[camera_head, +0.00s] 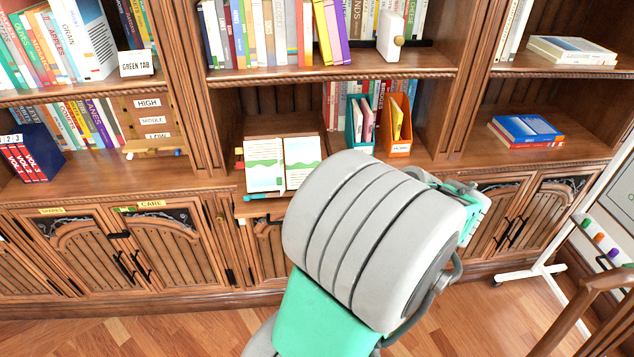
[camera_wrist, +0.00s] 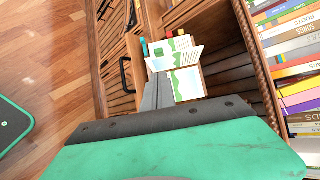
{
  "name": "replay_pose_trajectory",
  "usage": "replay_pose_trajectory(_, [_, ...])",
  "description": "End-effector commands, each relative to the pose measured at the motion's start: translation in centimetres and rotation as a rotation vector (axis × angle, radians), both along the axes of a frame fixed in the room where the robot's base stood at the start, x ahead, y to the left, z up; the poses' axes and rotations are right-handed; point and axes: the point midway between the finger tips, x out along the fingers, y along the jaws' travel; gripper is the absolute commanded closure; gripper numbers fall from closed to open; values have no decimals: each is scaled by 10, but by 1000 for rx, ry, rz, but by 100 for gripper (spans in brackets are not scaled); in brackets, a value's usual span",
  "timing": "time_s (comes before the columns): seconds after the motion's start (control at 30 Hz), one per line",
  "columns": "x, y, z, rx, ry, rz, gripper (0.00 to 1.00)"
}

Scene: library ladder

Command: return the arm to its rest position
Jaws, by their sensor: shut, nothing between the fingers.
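My arm, a large ribbed pale-grey link above a teal section, rises through the middle of the camera_head view. My gripper is mostly hidden behind that link there; only teal and grey parts show at the link's right. In the wrist view my gripper (camera_wrist: 158,80) shows its two dark-grey fingers together, shut, with nothing seen between them. The fingers point toward an open book (camera_head: 284,165) on a sloped stand, which also shows in the wrist view (camera_wrist: 178,60). I cannot tell the exact gap between fingertips and book.
The bookcase (camera_head: 345,75) spans the back, with closed cabinets (camera_head: 165,240) below. A teal holder (camera_head: 357,128) and an orange holder (camera_head: 399,130) stand right of the book. Open floor (camera_head: 120,330) shows at lower left.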

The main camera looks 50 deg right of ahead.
Motion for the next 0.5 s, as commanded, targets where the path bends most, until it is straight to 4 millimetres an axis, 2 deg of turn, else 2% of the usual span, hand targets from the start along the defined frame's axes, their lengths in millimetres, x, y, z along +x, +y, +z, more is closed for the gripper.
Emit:
replay_pose_trajectory(0.2, [-6,3,4,1,1,0,100])
replay_pose_trajectory(0.27, [3,13,1,-28,27,41,100])
replay_pose_trajectory(0.37, [27,42,-12,-120,112,167,100])
replay_pose_trajectory(0.5, [59,105,-35,-333,270,443,100])
